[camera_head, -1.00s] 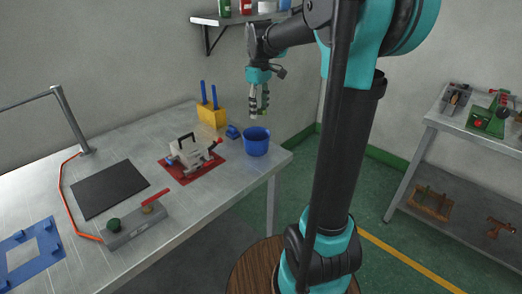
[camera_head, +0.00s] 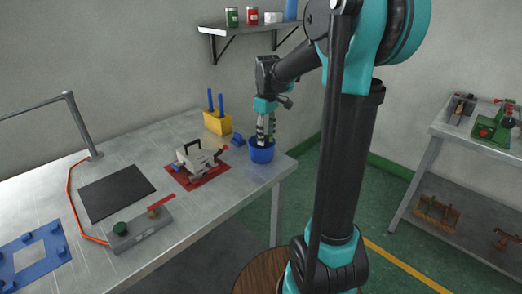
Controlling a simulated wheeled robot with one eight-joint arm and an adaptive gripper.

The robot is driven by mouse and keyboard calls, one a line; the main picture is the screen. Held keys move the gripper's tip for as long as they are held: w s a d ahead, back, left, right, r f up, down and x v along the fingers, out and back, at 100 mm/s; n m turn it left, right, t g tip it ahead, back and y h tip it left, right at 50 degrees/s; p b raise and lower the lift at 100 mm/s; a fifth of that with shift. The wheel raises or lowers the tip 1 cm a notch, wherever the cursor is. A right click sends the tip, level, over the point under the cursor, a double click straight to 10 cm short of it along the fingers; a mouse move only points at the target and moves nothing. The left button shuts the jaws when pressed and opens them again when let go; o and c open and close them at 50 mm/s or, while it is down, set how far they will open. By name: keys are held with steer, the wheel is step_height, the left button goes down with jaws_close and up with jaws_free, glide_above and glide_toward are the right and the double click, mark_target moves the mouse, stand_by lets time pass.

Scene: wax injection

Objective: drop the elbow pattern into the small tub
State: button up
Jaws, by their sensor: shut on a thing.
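The small tub is a blue round container (camera_head: 262,153) near the right corner of the metal bench. My gripper (camera_head: 265,138) points down over the tub, with its fingertips at the level of the rim. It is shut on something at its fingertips. The elbow pattern itself is mostly hidden by the fingers and the tub's near wall, and I cannot make out its shape. I cannot tell whether the gripper touches the tub.
A clamped grey mould (camera_head: 198,160) on a red mat stands left of the tub. A yellow block with blue handles (camera_head: 217,121) and a small blue piece (camera_head: 239,140) are behind. A shelf (camera_head: 250,27) overhangs the bench. A dark pad (camera_head: 116,192) lies left.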

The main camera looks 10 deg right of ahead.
steer(key=o, duration=1.1)
step_height(320, 180, up, 12)
steer(key=s+d+f+m, duration=0.1)
steer(key=s+f, duration=0.2)
steer(key=f, duration=0.1)
steer(key=s+d+f+m+t, duration=0.1)
steer(key=s+f+m, duration=0.1)
steer(key=f, duration=0.3)
steer(key=s+f+m+t, duration=0.1)
steer(key=s+f, duration=0.4)
steer(key=shift+d+m, duration=0.3)
steer(key=shift+d, duration=0.1)
steer(key=s+f+m, duration=0.1)
steer(key=s+f, duration=0.2)
steer(key=s, duration=0.1)
steer(key=s+d+f+m+t, duration=0.1)
steer(key=s+f, duration=0.2)
steer(key=f, duration=0.1)
steer(key=s+f+m+t, duration=0.1)
steer(key=s+f+m, duration=0.1)
steer(key=s+f, duration=0.1)
steer(key=shift+s+d+f, duration=0.15)
steer(key=shift+s+f, duration=0.05)
steer(key=shift+s, duration=0.2)
steer(key=shift+s+d+f, duration=0.15)
steer(key=shift+s, duration=0.25)
